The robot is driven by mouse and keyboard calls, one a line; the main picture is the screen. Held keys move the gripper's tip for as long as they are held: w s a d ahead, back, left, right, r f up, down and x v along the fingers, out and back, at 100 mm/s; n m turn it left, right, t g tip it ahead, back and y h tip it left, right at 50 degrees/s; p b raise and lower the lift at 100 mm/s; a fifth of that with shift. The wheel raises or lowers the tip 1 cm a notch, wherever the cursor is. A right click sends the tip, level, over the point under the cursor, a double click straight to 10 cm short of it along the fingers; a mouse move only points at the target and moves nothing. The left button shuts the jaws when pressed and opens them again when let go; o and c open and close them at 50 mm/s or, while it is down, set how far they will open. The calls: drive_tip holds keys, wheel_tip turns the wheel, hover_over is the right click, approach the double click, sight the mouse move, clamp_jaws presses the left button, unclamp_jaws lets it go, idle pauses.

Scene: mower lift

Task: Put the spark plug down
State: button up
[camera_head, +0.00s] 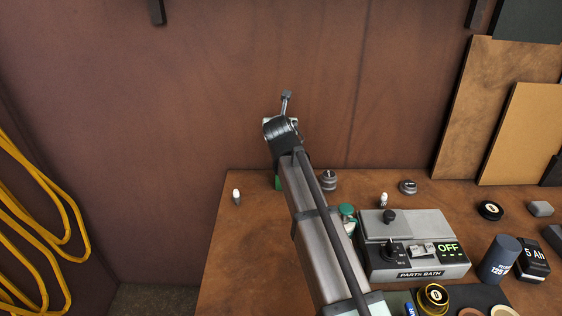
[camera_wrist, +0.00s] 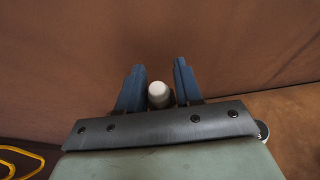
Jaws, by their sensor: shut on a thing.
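My gripper (camera_wrist: 158,80) shows two blue fingers in the wrist view, shut on a spark plug. The spark plug (camera_wrist: 159,92) shows its round white end between them; its lower part is hidden by the gripper. In the head view the end of my arm is up in front of the brown wall, above the back of the bench, and the held plug cannot be made out clearly. Two similar small white-topped pieces, a left one (camera_head: 236,196) and a right one (camera_head: 384,199), stand on the bench.
The brown bench (camera_head: 232,265) has bare room at its left. A grey parts bath (camera_head: 415,262) reading OFF stands right of my arm. Round knobs, a blue-grey can (camera_head: 499,260) and a dark box (camera_head: 532,262) stand about. A yellow hose (camera_head: 50,230) hangs at left.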

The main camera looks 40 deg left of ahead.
drive_tip(key=shift+d+f, duration=0.15)
drive_tip(key=shift+f, duration=4.8)
drive_tip(key=shift+f, duration=0.1)
drive_tip(key=o, duration=1)
drive_tip(key=shift+s, duration=0.15)
drive_tip(key=v, duration=1.2)
